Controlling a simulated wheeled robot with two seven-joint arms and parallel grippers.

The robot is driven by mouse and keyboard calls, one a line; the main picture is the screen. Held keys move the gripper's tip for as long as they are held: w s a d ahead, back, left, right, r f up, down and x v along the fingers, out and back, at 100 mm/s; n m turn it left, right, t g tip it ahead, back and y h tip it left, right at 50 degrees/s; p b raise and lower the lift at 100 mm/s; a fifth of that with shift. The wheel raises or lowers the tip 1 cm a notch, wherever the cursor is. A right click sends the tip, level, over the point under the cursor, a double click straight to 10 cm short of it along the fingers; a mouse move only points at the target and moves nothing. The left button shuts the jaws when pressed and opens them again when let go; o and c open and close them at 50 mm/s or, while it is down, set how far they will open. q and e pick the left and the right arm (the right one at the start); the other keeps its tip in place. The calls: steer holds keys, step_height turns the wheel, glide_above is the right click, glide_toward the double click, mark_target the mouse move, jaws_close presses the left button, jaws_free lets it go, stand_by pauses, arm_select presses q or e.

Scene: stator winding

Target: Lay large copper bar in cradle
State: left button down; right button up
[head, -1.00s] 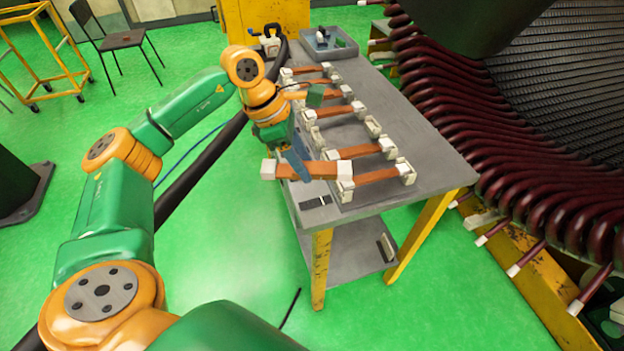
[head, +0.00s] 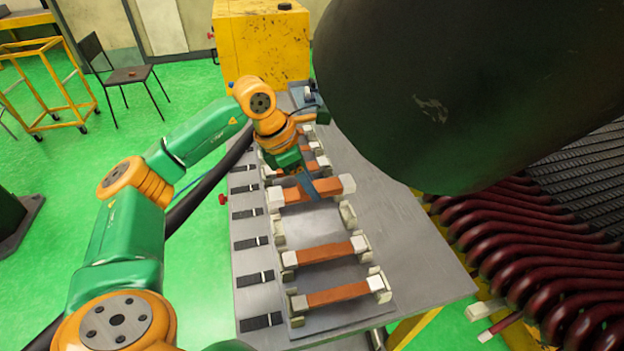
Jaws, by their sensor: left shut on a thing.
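My left gripper (head: 303,184) is shut on a large copper bar (head: 325,187) with white block ends. The bar lies crosswise and roughly level over the row of cradles on the grey table. An empty cradle, with pale supports at its left (head: 278,231) and right (head: 348,215), shows just in front of and below the bar. I cannot tell how high the bar is above the supports. Two other copper bars, a middle one (head: 325,252) and a front one (head: 338,293), rest in cradles nearer me. My right gripper is not in view.
More cradled bars are partly hidden behind my left arm. Black straps (head: 252,243) line the left edge of the table (head: 410,250). A large dark rounded body (head: 450,90) hides the upper right. Dark red stator coils (head: 540,260) stand at the right. The table's right side is bare.

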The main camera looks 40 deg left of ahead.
arm_select(q)
steer(key=f+b, duration=0.2)
steer(key=f, duration=0.1)
steer(key=f+b, duration=0.2)
steer(key=f, duration=0.1)
steer(key=f+b, duration=0.3)
steer(key=shift+w, duration=0.3)
steer(key=shift+w+f, duration=0.1)
steer(key=shift+f, duration=0.25)
steer(key=shift+c, duration=1.6)
jaws_free()
steer(key=shift+r, duration=0.1)
steer(key=shift+r, duration=0.1)
